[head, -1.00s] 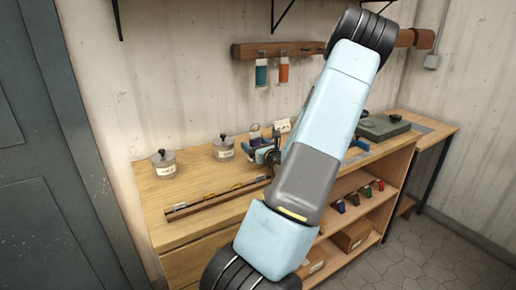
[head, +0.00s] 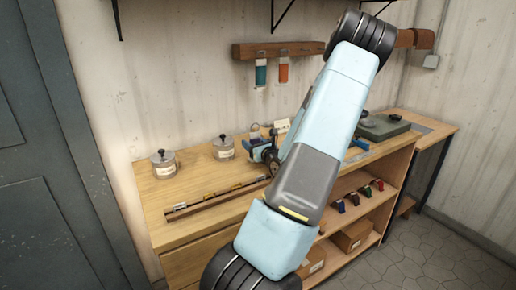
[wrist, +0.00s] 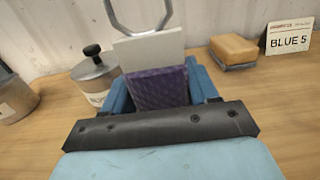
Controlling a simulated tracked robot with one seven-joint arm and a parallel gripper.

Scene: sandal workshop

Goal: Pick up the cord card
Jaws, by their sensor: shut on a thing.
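The cord card (wrist: 158,88) is a pale card wound with purple cord, with a grey metal ring at its top. In the wrist view it stands upright between the blue fingers of my gripper (wrist: 162,84), which is shut on it. The card's lower edge is hidden behind the dark front of my gripper, so I cannot tell whether it touches the bench. In the head view my gripper (head: 266,148) is over the back of the bench, with the card's top and ring (head: 255,130) just showing; my arm hides part of this area.
On the wooden bench (head: 190,226) stand two lidded jars (head: 164,164) and a long slotted strip (head: 220,196). A yellow block (wrist: 232,48) and a "BLUE 5" sign (wrist: 288,38) stand right of the card. Teal (head: 261,72) and orange (head: 283,70) cards hang from a wall rail.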

